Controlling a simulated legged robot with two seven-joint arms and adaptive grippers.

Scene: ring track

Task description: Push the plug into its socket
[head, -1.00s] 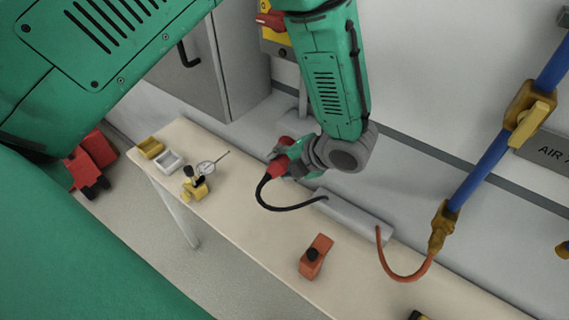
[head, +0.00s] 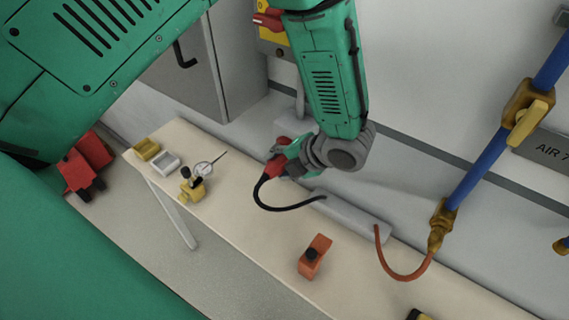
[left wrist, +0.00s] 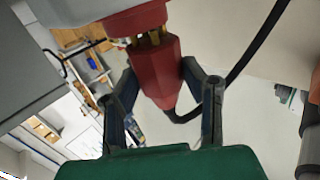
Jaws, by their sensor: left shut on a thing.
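The red plug (left wrist: 160,75) is between the two fingers of my left gripper (left wrist: 159,70), which is shut on it. The plug also shows in the head view (head: 271,168), with its black cable (head: 283,208) looping down. In the left wrist view, brass pins show between the plug and the red socket (left wrist: 145,20) under a grey housing. The plug points at the socket and its body stands apart from it by a short gap. Whether the pin tips are inside the socket I cannot tell. My right gripper is not in view.
A grey box (head: 352,214) on the bench (head: 245,219) takes the black cable and an orange hose (head: 390,272). A blue pipe (head: 490,160) runs at right.

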